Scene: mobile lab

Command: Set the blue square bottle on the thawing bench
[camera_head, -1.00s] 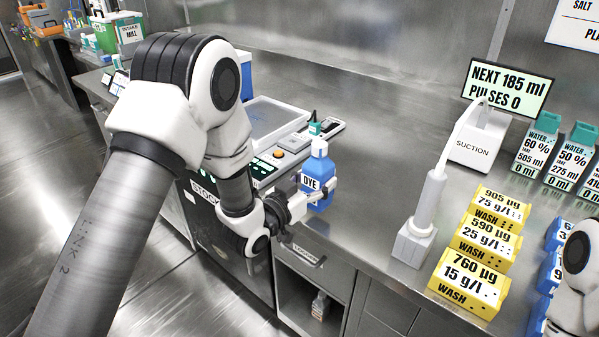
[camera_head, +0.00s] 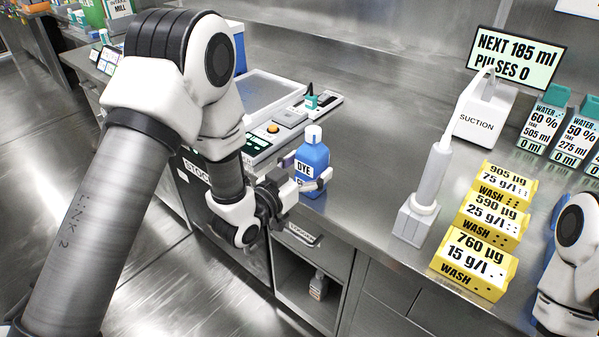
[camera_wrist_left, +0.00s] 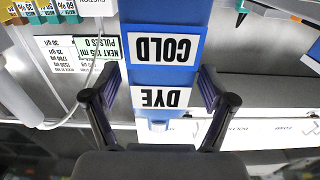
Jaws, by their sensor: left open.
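The blue square bottle (camera_head: 313,158) with a white cap stands upright on the steel counter near its front edge. Its label reads DYE, with a second line partly covered. In the left wrist view the bottle (camera_wrist_left: 165,15) appears upside down, with labels COLD and DYE. My left gripper (camera_head: 308,184) is at the bottle's lower half, open. In the wrist view its two fingers (camera_wrist_left: 160,80) lie on either side of the bottle, with gaps between. My right gripper is out of view. No surface is readably marked as the thawing bench.
A device with an orange button (camera_head: 273,128) and a flat tray (camera_head: 262,92) stand behind the bottle. A pen-like tool in a stand (camera_head: 415,222), yellow WASH boxes (camera_head: 472,262) and a SUCTION unit (camera_head: 484,115) are to the right. Counter between bottle and stand is clear.

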